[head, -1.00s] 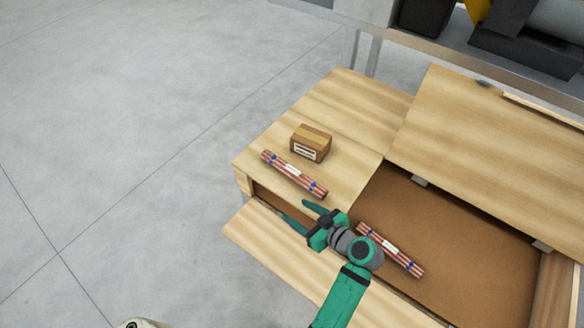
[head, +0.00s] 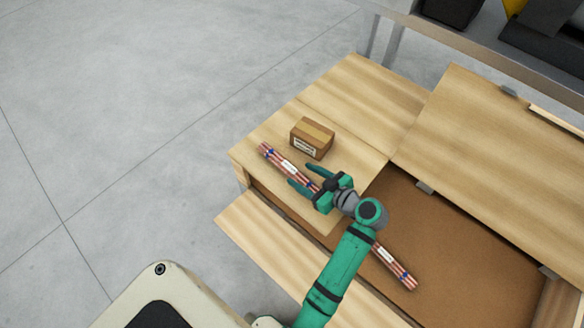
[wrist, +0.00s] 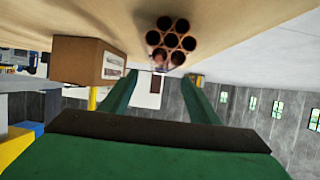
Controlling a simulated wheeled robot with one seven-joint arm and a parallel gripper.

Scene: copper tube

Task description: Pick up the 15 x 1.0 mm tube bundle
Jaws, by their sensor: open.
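A copper tube bundle (head: 274,156) with blue bands and a white label lies on the wooden top, near the small box. A second, similar bundle (head: 396,267) lies in the brown-floored recess at right, partly behind my arm. The labels are too small to read, so I cannot tell which is the 15 x 1.0 mm one. My gripper (head: 302,176) is open and empty, its fingers reaching over the near end of the first bundle. In the wrist view the open tube ends (wrist: 171,42) show just beyond and between my fingertips (wrist: 161,76).
A small cardboard box (head: 312,139) stands right behind the first bundle; it also shows at left in the wrist view (wrist: 88,60). A wooden lid panel (head: 495,140) lies at right. A lower wooden flap (head: 262,232) juts out in front. The far wooden top is clear.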

